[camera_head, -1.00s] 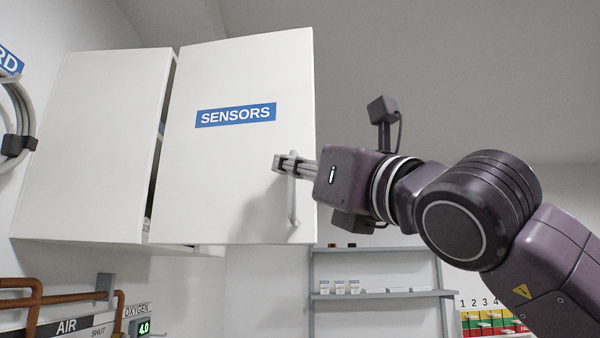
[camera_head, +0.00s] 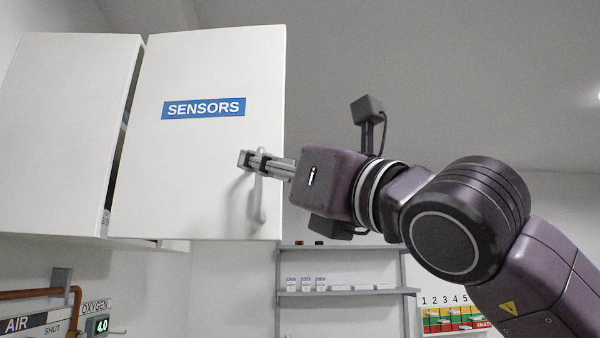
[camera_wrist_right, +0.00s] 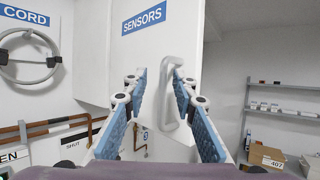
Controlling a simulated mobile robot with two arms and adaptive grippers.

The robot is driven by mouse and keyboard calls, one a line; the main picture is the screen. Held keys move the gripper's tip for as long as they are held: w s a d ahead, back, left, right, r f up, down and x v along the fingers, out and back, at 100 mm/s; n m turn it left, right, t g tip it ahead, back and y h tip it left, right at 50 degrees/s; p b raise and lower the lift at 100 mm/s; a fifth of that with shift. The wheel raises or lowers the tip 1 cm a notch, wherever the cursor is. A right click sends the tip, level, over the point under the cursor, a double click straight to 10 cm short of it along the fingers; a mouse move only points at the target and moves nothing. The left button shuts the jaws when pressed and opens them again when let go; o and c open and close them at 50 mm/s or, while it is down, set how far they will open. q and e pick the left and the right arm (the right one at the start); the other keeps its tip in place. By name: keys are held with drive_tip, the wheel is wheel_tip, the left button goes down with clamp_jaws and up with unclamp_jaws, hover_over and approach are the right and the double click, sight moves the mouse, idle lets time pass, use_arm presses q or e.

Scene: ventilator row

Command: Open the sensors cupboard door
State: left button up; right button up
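The white sensors cupboard door (camera_head: 200,165) carries a blue SENSORS label (camera_head: 203,108) and stands ajar. A dark gap (camera_head: 122,140) runs along its left edge in the head view. Its pale bar handle (camera_head: 259,200) is near the lower right edge. My right gripper (camera_head: 245,160) is at the upper part of the handle. In the right wrist view, its blue-padded fingers (camera_wrist_right: 158,85) are apart, with the handle (camera_wrist_right: 170,100) between them, nearer the right finger. A gap shows between the left finger and the handle. My left gripper is in neither view.
A white cupboard panel (camera_head: 60,135) is left of the door. Shelves with small boxes (camera_head: 340,291) stand lower behind. The cardboard box (camera_wrist_right: 265,158) is at lower right in the wrist view.

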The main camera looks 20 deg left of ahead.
drive_tip(key=v, duration=0.9)
drive_tip(key=shift+d, duration=0.25)
drive_tip(key=shift+f, duration=0.1)
